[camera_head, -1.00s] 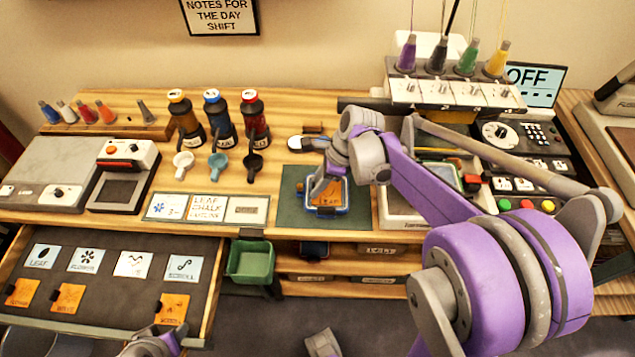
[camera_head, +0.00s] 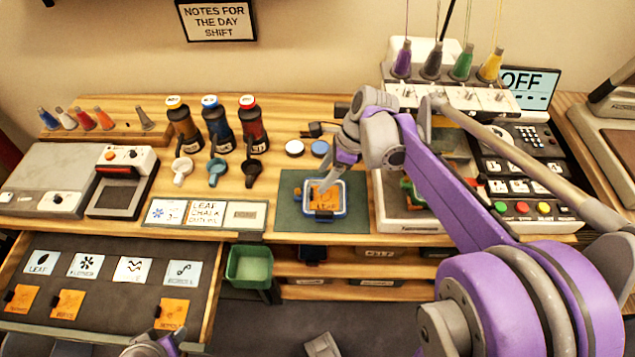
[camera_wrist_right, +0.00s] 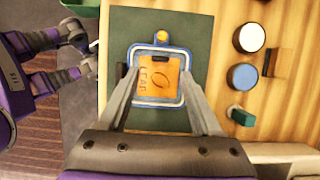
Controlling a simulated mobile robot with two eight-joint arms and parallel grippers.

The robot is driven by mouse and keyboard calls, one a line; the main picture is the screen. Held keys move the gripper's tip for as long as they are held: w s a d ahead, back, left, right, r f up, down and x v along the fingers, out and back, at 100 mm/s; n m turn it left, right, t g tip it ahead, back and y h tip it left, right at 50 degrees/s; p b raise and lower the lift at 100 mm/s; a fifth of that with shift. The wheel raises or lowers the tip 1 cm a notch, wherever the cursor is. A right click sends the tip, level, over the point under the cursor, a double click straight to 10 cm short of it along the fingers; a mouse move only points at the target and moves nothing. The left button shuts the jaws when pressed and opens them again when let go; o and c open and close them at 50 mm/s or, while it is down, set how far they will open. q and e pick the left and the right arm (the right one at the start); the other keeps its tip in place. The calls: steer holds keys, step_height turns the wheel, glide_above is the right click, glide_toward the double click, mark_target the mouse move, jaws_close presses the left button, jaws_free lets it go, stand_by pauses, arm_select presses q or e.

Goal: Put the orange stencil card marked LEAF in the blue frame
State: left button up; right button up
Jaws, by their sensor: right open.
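The orange LEAF stencil card (camera_head: 322,198) lies inside the rim of the blue frame (camera_head: 307,212), on a dark green mat (camera_head: 289,190). In the right wrist view the card (camera_wrist_right: 158,85) appears flat, with the blue rim (camera_wrist_right: 158,103) around it and a dark tab at one edge. My right gripper (camera_head: 331,181) is open above the card; its fingers (camera_wrist_right: 157,75) stand apart on either side of it, empty. My left gripper (camera_head: 150,347) shows only partly at the bottom edge of the head view, and its jaws are unclear.
An open drawer (camera_head: 95,297) at lower left holds several white cards and other orange cards. A green bin (camera_head: 249,266) sits beside it. White and blue discs (camera_wrist_right: 243,77) lie beside the mat. Bottles (camera_head: 217,128) stand behind; a grey machine (camera_head: 405,215) is at right.

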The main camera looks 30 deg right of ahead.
steer(key=v, duration=0.5)
steer(key=s+a+f+n+t+h, duration=0.1)
steer(key=s+a+f+n+h, duration=0.1)
steer(key=s+a+f+n, duration=0.2)
steer(key=s+a+f+n+t+h, duration=0.1)
steer(key=s+a+f+n, duration=0.4)
steer(key=n, duration=1.5)
steer(key=s+a, duration=0.1)
steer(key=s, duration=0.4)
steer(key=shift+s+a+t+h, duration=0.25)
steer(key=shift+s+t+h, duration=0.15)
steer(key=shift+f, duration=0.1)
